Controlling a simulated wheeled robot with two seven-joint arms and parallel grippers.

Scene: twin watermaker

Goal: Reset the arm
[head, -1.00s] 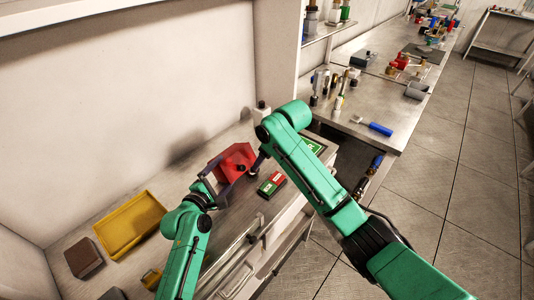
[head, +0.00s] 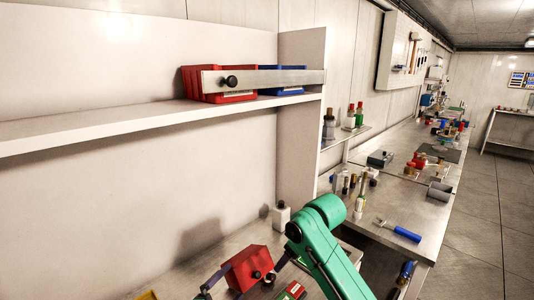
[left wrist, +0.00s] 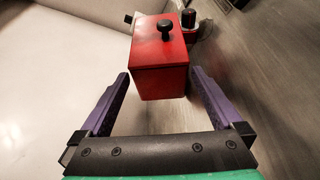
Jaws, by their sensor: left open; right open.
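A red box (head: 248,266) with a black knob stands on the counter at the bottom of the head view. My left gripper (head: 243,279) is open there, its dark purple fingers on either side of the box. In the left wrist view the red box (left wrist: 160,68) lies between and just beyond the open fingertips (left wrist: 160,75), with a gap on both sides. My right arm's green elbow rises right of the box.
A white bottle (head: 281,217) stands behind the red box. A red-and-green box (head: 291,290) is at the bottom edge. A shelf (head: 150,124) above holds red bins (head: 215,84) and blue bins (head: 283,80). A blue-handled tool (head: 402,232) lies on the right bench.

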